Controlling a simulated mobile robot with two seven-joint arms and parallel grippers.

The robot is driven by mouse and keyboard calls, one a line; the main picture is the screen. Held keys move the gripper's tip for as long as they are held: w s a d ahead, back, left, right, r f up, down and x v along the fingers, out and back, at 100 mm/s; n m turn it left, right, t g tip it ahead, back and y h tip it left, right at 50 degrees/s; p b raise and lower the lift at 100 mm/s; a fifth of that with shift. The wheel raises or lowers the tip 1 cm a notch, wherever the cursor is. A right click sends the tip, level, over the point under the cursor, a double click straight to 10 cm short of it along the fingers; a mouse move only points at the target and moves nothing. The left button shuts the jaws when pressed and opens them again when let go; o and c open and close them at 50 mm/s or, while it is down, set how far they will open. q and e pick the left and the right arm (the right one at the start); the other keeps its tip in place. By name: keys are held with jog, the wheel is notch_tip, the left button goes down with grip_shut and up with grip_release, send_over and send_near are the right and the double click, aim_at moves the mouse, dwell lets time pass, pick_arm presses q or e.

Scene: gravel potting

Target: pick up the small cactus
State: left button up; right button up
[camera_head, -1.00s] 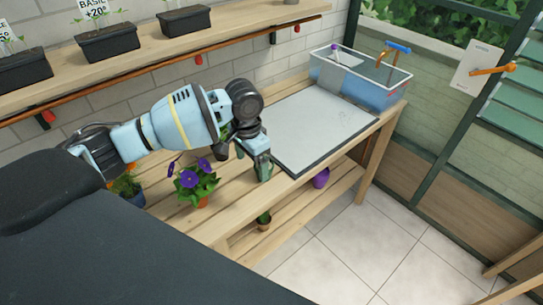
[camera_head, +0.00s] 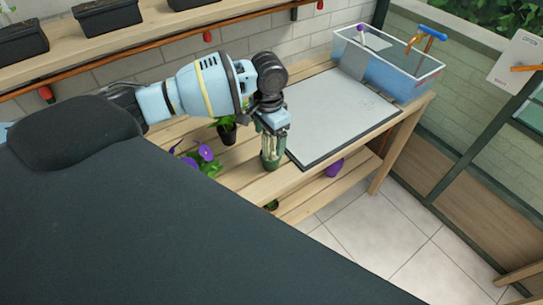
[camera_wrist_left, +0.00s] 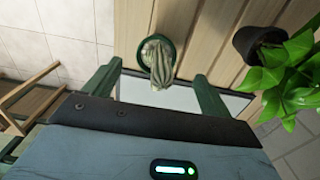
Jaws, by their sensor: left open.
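The small cactus is a pale grey-green, ribbed plant (camera_wrist_left: 158,52) in a round green pot (camera_head: 270,163). It stands on the slatted wooden bench, near the front edge and beside the grey mat. In the head view, my left gripper (camera_head: 273,140) is right above the pot and partly hides the cactus. In the left wrist view, the open fingers (camera_wrist_left: 157,78) lie on either side of the cactus with gaps to both sides. Whether either finger touches it cannot be told. My right gripper is not in view.
A leafy plant in a black pot (camera_head: 227,134) stands close behind the gripper. A purple-flowered plant (camera_head: 203,157) is to the left. The grey mat (camera_head: 338,115) lies clear to the right, before a blue-tinted tub (camera_head: 380,75). A purple pot (camera_head: 334,168) is on the lower shelf.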

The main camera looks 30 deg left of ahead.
aim_at(271, 149)
pick_arm(q)
jog(key=shift+d+f, duration=0.1)
jog(key=shift+f, duration=0.2)
jog(key=shift+d+f, duration=0.2)
jog(key=shift+f, duration=2.05)
jog(key=c, duration=1.2)
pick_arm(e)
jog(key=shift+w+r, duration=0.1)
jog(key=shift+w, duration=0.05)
pick_arm(q)
jog(key=shift+r, duration=0.15)
